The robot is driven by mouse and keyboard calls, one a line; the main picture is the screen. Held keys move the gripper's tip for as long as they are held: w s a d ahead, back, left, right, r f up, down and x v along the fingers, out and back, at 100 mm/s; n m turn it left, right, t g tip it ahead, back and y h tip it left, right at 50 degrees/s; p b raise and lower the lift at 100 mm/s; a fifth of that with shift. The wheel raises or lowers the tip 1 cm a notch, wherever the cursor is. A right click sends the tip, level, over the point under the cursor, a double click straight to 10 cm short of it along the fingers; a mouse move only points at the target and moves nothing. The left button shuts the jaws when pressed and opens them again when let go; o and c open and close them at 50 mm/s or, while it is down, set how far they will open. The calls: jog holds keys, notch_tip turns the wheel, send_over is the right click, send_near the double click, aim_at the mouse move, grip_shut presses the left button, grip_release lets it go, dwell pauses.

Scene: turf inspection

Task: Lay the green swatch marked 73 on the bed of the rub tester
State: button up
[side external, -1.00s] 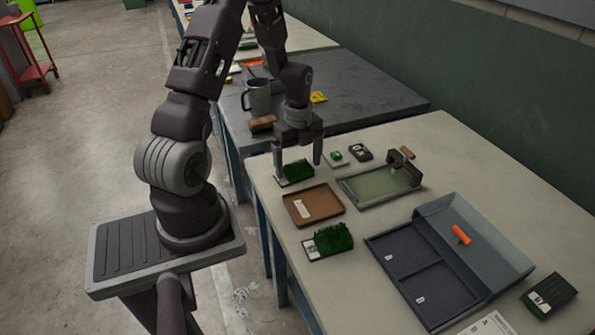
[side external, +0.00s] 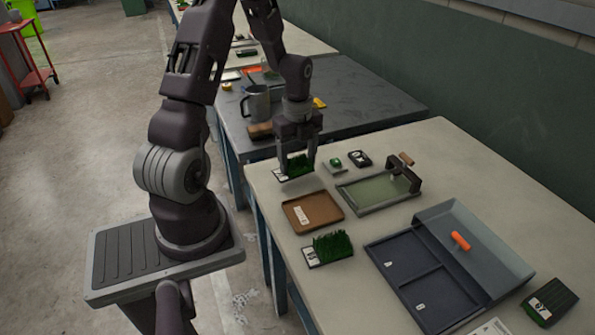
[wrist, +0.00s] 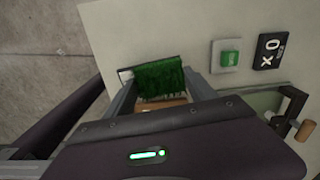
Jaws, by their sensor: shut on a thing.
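My gripper (side external: 297,170) is shut on a green grass swatch (side external: 299,164) with a white label on its left end. I cannot read its number. In the wrist view the swatch (wrist: 160,80) sits between the two fingers. It is at the table's left edge, at most slightly above the top. The rub tester (side external: 350,206) lies to the right of my gripper, with a flat pale-green bed (side external: 372,189) in a grey frame and an upright handle at its right end. The bed looks bare. A second grass swatch (side external: 334,245) with a label lies nearer the camera.
A brown tray (side external: 326,206) lies between the two swatches. A small green-buttoned box (side external: 336,163) and a black display block (side external: 359,158) stand behind the tester. A blue-grey divided case (side external: 420,285) and a dark-backed swatch (side external: 550,300) are at front right.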

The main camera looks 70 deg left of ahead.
jog(key=r, duration=0.5)
jog(key=shift+w+r, duration=0.2)
jog(key=shift+r, duration=0.1)
jog(key=shift+w+d+r, duration=0.15)
jog(key=shift+w, duration=0.25)
jog(key=shift+w+d+r, duration=0.15)
jog(key=shift+w, duration=0.2)
jog(key=w+d+m, duration=0.1)
jog(key=w+d, duration=0.4)
jog(key=w, duration=0.4)
send_over(374, 190)
notch_tip(374, 190, down, 9)
jog(key=shift+s+f, duration=0.1)
jog(key=shift+f, duration=0.05)
jog(key=o, duration=1.4)
jog(key=shift+f, duration=0.1)
jog(key=shift+o, duration=0.2)
